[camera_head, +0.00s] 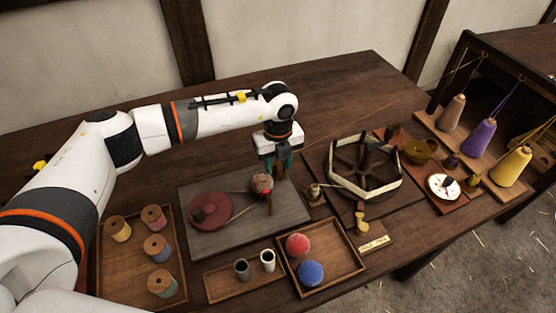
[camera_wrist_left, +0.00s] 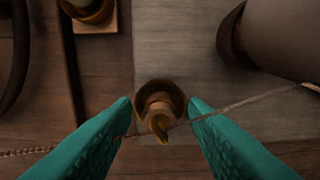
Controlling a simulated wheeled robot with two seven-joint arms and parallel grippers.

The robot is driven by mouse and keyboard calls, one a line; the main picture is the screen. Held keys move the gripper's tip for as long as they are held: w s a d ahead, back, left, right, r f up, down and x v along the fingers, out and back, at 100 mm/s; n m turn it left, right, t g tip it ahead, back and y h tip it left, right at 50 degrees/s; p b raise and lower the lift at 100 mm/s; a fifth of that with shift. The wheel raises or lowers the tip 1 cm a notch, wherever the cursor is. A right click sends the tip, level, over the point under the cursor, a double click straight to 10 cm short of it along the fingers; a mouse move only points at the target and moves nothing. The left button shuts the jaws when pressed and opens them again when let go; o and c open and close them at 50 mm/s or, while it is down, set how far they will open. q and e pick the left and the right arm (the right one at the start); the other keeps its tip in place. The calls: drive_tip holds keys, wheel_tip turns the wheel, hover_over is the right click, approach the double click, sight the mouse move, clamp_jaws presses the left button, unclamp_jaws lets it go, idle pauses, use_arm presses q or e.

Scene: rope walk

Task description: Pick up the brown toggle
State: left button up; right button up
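A brown, round-rimmed piece that looks like the brown toggle (camera_wrist_left: 173,93) shows in the left wrist view, by the edge of the grey board (camera_wrist_left: 185,60). A thin cord runs past it on both sides, and a yellowish hook-like tip shows at its lower end. My left gripper (camera_head: 280,163) points down over the right part of the board in the head view. Its teal fingers are open, one on each side of the brown piece, with no clear contact. In the head view the gripper hides most of this spot. My right gripper is not in view.
A dark red disc (camera_head: 210,211) lies farther left. A small brass peg (camera_head: 313,191) and a spoked wheel (camera_head: 362,165) stand to the right. The table behind is clear.

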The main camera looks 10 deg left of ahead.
use_arm(q)
drive_tip(key=c, duration=0.8)
drive_tip(key=shift+o, duration=0.2)
drive_tip(key=shift+r+p, duration=2.35)
drive_tip(key=shift+r, duration=1.75)
